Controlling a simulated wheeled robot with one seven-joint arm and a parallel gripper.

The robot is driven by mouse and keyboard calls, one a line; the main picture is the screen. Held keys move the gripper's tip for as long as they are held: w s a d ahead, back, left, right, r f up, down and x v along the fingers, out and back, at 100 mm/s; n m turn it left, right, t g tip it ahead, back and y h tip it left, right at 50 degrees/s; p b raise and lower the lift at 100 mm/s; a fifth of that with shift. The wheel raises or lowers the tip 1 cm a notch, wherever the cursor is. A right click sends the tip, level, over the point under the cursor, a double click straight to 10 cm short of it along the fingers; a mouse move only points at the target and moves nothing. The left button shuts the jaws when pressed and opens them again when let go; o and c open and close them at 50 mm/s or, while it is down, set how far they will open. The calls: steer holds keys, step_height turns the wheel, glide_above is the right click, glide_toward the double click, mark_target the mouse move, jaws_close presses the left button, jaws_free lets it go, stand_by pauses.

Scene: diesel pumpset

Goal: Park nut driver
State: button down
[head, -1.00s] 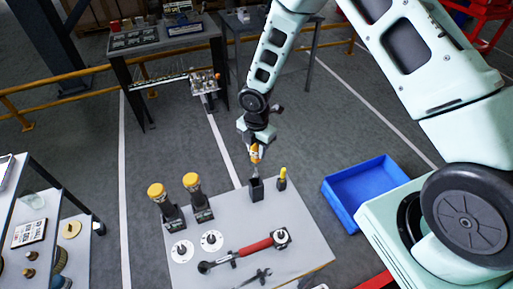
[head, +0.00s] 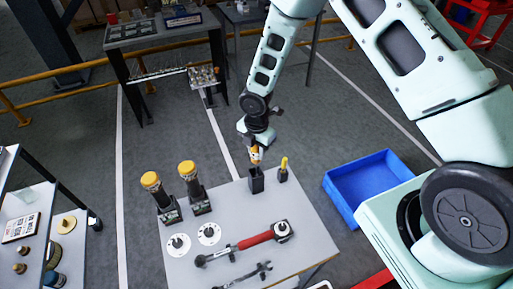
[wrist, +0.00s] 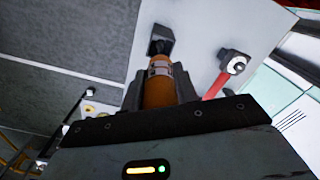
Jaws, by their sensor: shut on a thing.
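The nut driver (head: 256,157) has an orange handle with a pale band. My gripper (head: 254,148) is shut on that handle, above the back edge of the grey work table (head: 300,215). The dark open-topped holder (head: 256,182) stands directly below the driver. The driver's lower end meets the holder's mouth in the head view, and its shaft is largely hidden there; how deep it sits I cannot tell. In the wrist view the orange handle (wrist: 160,90) lies between the dark fingers, pointing toward the holder (wrist: 160,40).
A yellow-handled tool (head: 284,164) stands in a small holder just right. Two yellow-capped tools (head: 151,182) (head: 188,170) stand at left. A blue bin (head: 370,185) is at right.

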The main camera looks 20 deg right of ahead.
mark_target(257, 164)
steer(key=shift+f+b, duration=2)
steer(key=shift+f, duration=1)
steer(key=shift+f+b, duration=0.75)
steer(key=shift+f, duration=0.2)
steer(key=c, duration=1)
jaws_free()
steer(key=shift+r, duration=0.1)
step_height(257, 164, up, 17)
steer(key=b, duration=0.3)
steer(key=shift+r, duration=0.1)
